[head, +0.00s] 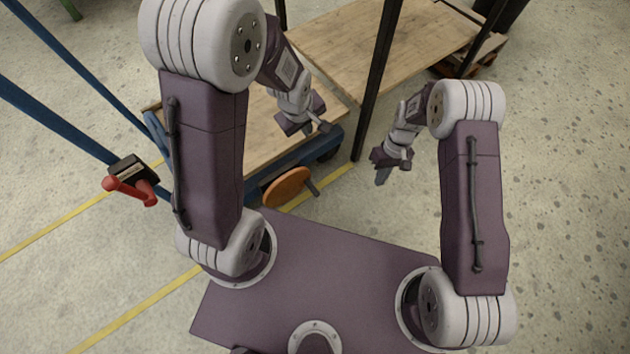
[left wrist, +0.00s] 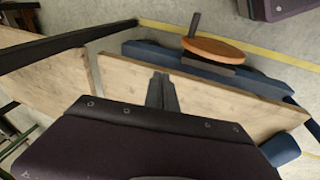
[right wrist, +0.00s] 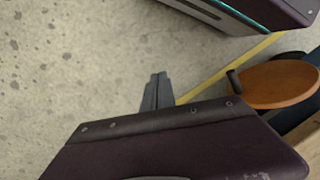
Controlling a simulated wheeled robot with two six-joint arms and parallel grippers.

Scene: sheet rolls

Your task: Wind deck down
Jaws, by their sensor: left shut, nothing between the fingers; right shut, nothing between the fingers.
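A wooden deck (head: 262,118) lies on a blue frame, partly hidden behind my left arm; its boards also show in the left wrist view (left wrist: 215,97). An orange handwheel (head: 286,188) with a dark handle peg (head: 313,188) is at the frame's near end; it also shows in the left wrist view (left wrist: 220,51) and the right wrist view (right wrist: 278,86). My left gripper (head: 308,128) is shut and empty above the deck, beyond the wheel. My right gripper (head: 382,176) is shut and empty over the floor, right of the wheel and apart from it.
A second wooden surface (head: 340,45) lies behind, with a dark post (head: 377,80) in front of it. A red crank (head: 130,189) on a black box (head: 133,170) is on the blue bars at the left. Yellow lines cross the floor. Floor at the right is clear.

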